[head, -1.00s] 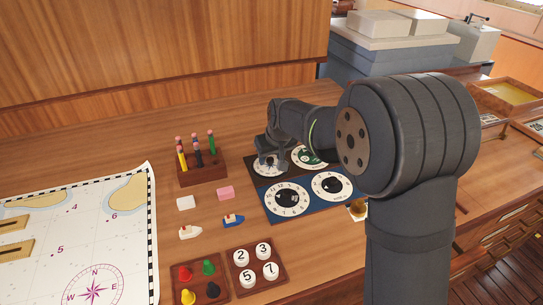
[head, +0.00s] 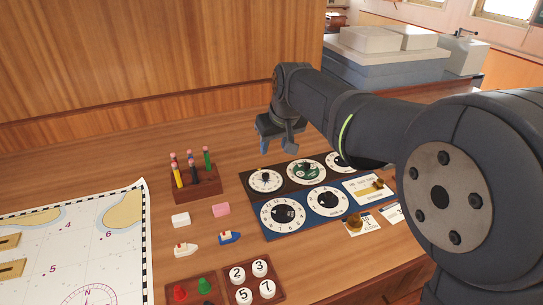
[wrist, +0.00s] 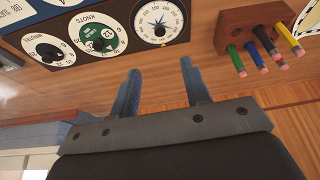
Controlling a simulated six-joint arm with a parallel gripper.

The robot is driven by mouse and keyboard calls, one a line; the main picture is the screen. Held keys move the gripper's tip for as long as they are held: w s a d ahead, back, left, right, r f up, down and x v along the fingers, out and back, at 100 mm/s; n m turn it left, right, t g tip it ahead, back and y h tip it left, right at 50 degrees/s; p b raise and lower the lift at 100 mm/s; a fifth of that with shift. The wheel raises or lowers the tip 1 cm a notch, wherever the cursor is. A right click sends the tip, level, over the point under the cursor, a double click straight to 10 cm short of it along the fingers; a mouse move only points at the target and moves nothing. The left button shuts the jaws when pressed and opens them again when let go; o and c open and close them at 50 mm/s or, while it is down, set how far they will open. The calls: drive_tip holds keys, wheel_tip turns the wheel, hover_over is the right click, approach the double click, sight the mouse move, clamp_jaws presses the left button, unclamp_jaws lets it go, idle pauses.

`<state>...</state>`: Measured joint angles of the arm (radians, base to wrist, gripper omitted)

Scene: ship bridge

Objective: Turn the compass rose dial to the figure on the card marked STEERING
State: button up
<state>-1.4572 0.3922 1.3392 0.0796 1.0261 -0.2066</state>
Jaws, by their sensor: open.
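The compass rose dial (head: 258,186) is the leftmost white dial on the black panel (head: 289,185). I cannot make out which is marked STEERING.
A green-centred knots dial (head: 317,168) and a minutes dial (head: 334,160) sit beside the compass dial. Two more dials (head: 283,227) are on the blue panel in front. A pencil block (head: 197,193) stands to the left, with small boats and blocks before it.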

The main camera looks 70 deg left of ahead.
sight(265, 175)
drive_tip(key=v, duration=0.2)
drive_tip(key=shift+d+r, duration=0.1)
drive_tip(key=shift+r, duration=0.2)
drive_tip(key=shift+f, duration=0.15)
drive_tip(key=x, duration=1.7)
drive_tip(key=shift+w, duration=0.1)
drive_tip(key=shift+f, duration=0.15)
drive_tip(key=shift+m+t, duration=0.3)
drive_tip(key=shift+m, duration=0.3)
drive_tip(key=shift+s+a+m+t, duration=0.15)
drive_tip(key=shift+m+t, duration=0.3)
drive_tip(key=shift+m, duration=0.7)
drive_tip(key=shift+s+a+m+t, duration=0.15)
drive_tip(key=shift+m+t, duration=0.3)
drive_tip(key=shift+m, duration=0.7)
drive_tip(key=v, duration=1.4)
drive_tip(key=shift+r, duration=0.4)
